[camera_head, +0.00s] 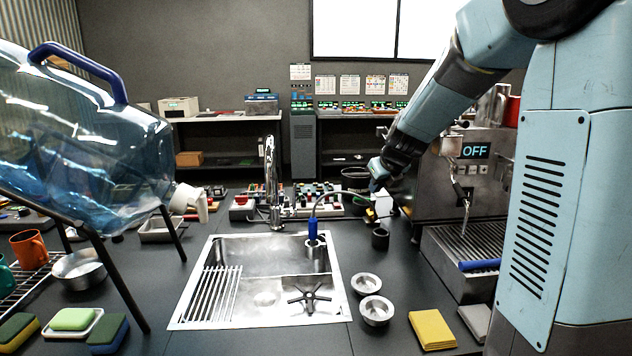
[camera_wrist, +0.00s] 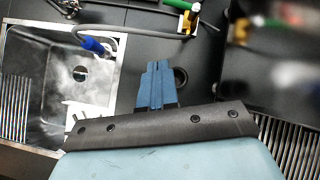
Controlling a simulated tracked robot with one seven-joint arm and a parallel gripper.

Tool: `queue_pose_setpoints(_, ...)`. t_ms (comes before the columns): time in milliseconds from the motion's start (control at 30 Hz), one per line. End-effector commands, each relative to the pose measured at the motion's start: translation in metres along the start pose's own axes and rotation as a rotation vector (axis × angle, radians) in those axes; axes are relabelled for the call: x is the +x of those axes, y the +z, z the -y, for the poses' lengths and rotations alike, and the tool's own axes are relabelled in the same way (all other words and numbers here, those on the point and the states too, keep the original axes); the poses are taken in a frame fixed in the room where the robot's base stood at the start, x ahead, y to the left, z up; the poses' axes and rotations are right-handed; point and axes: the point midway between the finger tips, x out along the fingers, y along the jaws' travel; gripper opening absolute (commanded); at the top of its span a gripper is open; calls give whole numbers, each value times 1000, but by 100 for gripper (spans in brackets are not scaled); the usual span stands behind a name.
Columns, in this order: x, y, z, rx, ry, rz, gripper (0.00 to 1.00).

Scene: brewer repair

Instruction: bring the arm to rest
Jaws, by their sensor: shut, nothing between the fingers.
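My arm reaches in from the right in the head view. My gripper (camera_head: 378,180) points down in front of the left side of the steel espresso machine (camera_head: 487,165), whose display reads OFF. In the wrist view my gripper (camera_wrist: 158,66) shows as blue fingers held together, with nothing between them. It is above the dark counter, to the right of the sink. A dark round cup (camera_head: 380,239) stands on the counter below it; in the wrist view the cup (camera_wrist: 181,77) is partly hidden behind the fingers.
A steel sink (camera_head: 200,318) with a tap (camera_head: 271,185) is left of my gripper. A blue-ended hose (camera_head: 313,229) arcs from near my gripper to the sink. A large water bottle (camera_head: 85,140) leans on a stand at left. Two small bowls (camera_head: 376,311) (camera_head: 366,283) and a yellow cloth (camera_head: 432,330) lie in front.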

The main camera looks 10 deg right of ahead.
Motion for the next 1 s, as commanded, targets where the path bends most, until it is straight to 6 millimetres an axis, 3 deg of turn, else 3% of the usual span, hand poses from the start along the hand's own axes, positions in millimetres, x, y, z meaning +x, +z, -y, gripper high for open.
queue_pose_setpoints(600, -147, -91, -55, -1377, 148, 50, 0)
queue_pose_setpoints(1000, -219, -171, -91, -2315, 180, -9, 0)
